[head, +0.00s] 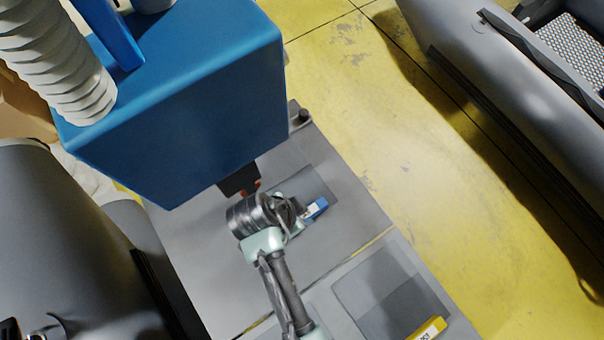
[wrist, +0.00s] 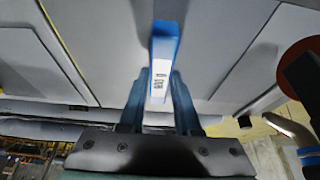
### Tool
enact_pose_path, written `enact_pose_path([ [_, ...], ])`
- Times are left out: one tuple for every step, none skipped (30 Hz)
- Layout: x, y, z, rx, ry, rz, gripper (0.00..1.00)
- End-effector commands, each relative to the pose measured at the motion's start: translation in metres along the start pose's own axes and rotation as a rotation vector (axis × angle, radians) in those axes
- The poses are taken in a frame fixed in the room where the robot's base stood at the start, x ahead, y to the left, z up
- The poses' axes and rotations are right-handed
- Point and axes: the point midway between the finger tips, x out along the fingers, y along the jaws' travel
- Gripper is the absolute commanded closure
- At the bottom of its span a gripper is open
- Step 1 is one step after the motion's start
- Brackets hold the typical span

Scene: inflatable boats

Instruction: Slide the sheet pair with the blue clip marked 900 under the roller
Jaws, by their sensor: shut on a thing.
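A dark red round part (wrist: 301,62) shows at right in the wrist view.
The blue machine (head: 190,90) overhangs the table (head: 205,270) close to my wrist. A second sheet pair (head: 380,285) with a yellow clip (head: 430,328) lies nearer. Grey inflatable boats lie left and right (head: 500,80). The yellow floor (head: 440,190) between is clear.

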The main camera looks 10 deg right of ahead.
Motion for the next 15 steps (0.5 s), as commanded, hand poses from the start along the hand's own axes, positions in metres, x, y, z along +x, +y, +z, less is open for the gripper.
enact_pose_path([
  [-0.0003, -0.0004, -0.0002, 0.0, 0.0, -0.001, 1.0],
  [-0.0003, -0.0004, -0.0002, 0.0, 0.0, -0.001, 1.0],
  [-0.0003, -0.0004, -0.0002, 0.0, 0.0, -0.001, 0.61],
  [-0.0003, -0.0004, -0.0002, 0.0, 0.0, -0.001, 0.56],
  [-0.0003, -0.0004, -0.0002, 0.0, 0.0, -0.001, 0.5],
  [-0.0003, -0.0004, -0.0002, 0.0, 0.0, -0.001, 0.43],
  [-0.0003, -0.0004, -0.0002, 0.0, 0.0, -0.001, 0.38],
  [-0.0003, -0.0003, -0.0002, 0.0, 0.0, -0.001, 0.33],
  [-0.0003, -0.0003, -0.0002, 0.0, 0.0, -0.001, 0.33],
  [-0.0003, -0.0003, -0.0001, 0.0, 0.0, -0.001, 0.33],
  [-0.0003, -0.0003, -0.0001, 0.0, 0.0, -0.001, 0.33],
  [-0.0003, -0.0002, -0.0001, 0.0, 0.0, -0.001, 0.33],
  [-0.0003, -0.0002, -0.0001, 0.0, 0.0, -0.001, 0.33],
  [-0.0002, -0.0002, -0.0001, 0.0, 0.0, 0.0, 0.33],
  [0.0, 0.0001, 0.0001, -0.001, 0.0, 0.0, 0.33],
])
